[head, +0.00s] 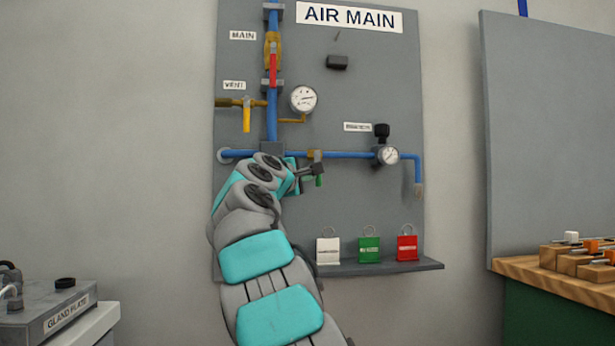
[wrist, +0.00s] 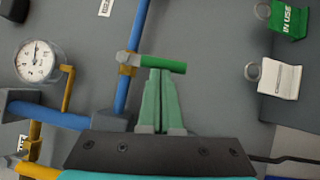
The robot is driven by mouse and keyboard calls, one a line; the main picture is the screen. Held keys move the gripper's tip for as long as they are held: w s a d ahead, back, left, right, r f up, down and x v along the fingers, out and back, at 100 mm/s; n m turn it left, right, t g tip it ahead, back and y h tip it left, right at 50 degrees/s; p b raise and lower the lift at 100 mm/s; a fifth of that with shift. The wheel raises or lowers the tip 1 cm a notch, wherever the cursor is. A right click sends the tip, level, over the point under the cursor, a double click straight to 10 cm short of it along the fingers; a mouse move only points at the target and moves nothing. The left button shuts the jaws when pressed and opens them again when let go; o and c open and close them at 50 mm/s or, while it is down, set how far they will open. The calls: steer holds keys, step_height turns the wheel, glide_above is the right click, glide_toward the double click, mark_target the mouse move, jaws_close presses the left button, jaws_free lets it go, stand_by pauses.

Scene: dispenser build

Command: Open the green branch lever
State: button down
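The green branch lever (head: 319,181) hangs down from a brass valve (head: 315,155) on the horizontal blue branch pipe. In the wrist view the green lever (wrist: 165,64) lies across the pipe line, square to it. My gripper (head: 319,169) is at the lever, partly covering its upper part in the head view. In the wrist view my gripper's two fingers (wrist: 160,75) are together, with their tips right at the lever's side near its middle. The lever is not between the fingers. I cannot tell whether the tips touch it.
The red main lever (head: 273,69) and yellow vent lever (head: 246,118) hang at upper left. A pressure gauge (head: 303,98) sits above the branch pipe. A regulator (head: 388,155) is to the right. White, green and red tags (head: 368,249) stand on a shelf below.

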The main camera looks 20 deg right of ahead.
steer(key=shift+d+f, duration=0.1)
steer(key=shift+d, duration=0.1)
steer(key=s+d+r+n+t+y+b, duration=0.1)
steer(key=d+n+t+y+b, duration=0.2)
steer(key=n, duration=0.9)
steer(key=s+d+r+n+t+y+b, duration=0.1)
steer(key=d+n+t+y+b, duration=0.3)
steer(key=n+t, duration=0.4)
steer(key=shift+d+r+n+t+y+b, duration=0.2)
steer(key=shift+n+t+y+b, duration=0.3)
steer(key=shift+n+b, duration=1.25)
steer(key=shift+r+n+y+p, duration=0.1)
steer(key=shift+n+y+p, duration=0.25)
steer(key=shift+n, duration=0.2)
